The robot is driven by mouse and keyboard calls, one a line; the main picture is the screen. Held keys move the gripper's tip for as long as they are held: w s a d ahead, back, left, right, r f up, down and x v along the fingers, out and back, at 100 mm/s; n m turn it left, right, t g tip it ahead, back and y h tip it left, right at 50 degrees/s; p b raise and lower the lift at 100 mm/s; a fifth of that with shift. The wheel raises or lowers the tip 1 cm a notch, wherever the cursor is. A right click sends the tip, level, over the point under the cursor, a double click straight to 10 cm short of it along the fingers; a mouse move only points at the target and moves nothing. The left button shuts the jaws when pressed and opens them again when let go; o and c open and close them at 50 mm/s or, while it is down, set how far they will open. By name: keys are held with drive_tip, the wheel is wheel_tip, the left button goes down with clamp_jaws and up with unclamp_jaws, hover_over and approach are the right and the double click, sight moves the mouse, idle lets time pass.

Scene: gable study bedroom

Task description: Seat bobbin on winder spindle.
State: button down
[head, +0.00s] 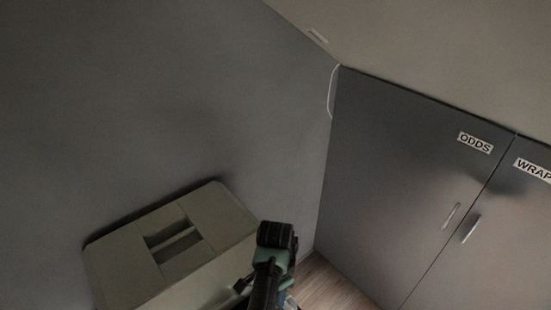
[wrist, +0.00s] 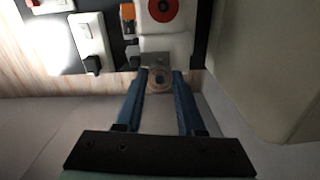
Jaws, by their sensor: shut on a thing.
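My gripper (wrist: 160,77) shows in the wrist view, with two blue fingers shut on a small round, pale bobbin (wrist: 160,80). The bobbin has a darker centre and sits between the fingertips. Just beyond it is a white machine body (wrist: 165,45) with a red disc (wrist: 163,9) and a grey block on its near side. I cannot make out the winder spindle, nor tell whether the bobbin touches the machine. In the head view my arm hides the gripper and the bobbin.
A white socket strip (wrist: 88,33) with a black plug lies left of the machine, and an orange part (wrist: 128,18) is beside it. A pale bulky object (wrist: 275,70) stands close on the right. The head view shows an olive case (head: 120,258) and grey cupboards (head: 400,180).

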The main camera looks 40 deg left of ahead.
drive_tip(key=shift+f+b, duration=0.35)
drive_tip(key=shift+f, duration=0.5)
drive_tip(key=shift+p, duration=0.5)
idle(1.0)
drive_tip(key=shift+f+b, duration=1.25)
drive_tip(key=shift+f, duration=0.35)
drive_tip(key=shift+c, duration=2.2)
unclamp_jaws()
drive_tip(key=shift+w+r, duration=0.15)
drive_tip(key=shift+r, duration=0.4)
wheel_tip(320, 180, up, 12)
drive_tip(key=b, duration=0.1)
